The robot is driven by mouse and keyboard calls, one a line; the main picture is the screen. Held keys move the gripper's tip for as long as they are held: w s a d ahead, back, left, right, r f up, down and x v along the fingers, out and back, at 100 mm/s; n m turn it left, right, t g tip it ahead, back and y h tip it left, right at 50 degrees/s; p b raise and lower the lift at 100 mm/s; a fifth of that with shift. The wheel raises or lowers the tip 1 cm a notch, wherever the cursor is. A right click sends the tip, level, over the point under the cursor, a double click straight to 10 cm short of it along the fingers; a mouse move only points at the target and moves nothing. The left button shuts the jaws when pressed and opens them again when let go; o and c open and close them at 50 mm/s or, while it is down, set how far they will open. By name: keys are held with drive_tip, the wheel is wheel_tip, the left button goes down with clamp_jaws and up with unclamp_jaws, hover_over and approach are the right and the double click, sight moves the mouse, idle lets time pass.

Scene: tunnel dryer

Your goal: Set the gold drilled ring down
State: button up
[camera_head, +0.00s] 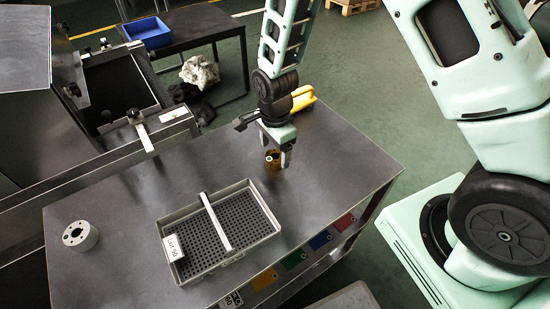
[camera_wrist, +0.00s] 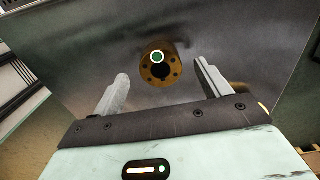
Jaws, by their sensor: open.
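The gold drilled ring (camera_head: 272,160) stands on the grey metal table (camera_head: 340,160), toward its back right. It also shows in the wrist view (camera_wrist: 160,70), with a dark centre hole, small drilled holes and a green dot with a white rim. My gripper (camera_head: 275,157) is just over the ring, fingers pointing down. In the wrist view my gripper (camera_wrist: 164,82) is open, one finger on each side of the ring, with gaps between the fingers and the ring. Part of the ring is hidden by a finger in the head view.
A grey perforated tray (camera_head: 249,185) with a white divider and a "Lot 90" label stands left of the ring. A silver drilled ring (camera_head: 80,235) stands at the table's left end. A yellow object (camera_head: 302,98) is behind my gripper. Bare table lies around the ring.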

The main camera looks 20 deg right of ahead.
sight(275, 156)
drive_tip(key=shift+f, duration=1.6)
clamp_jaws()
drive_tip(key=shift+w+r, duration=0.1)
drive_tip(key=shift+r, duration=0.05)
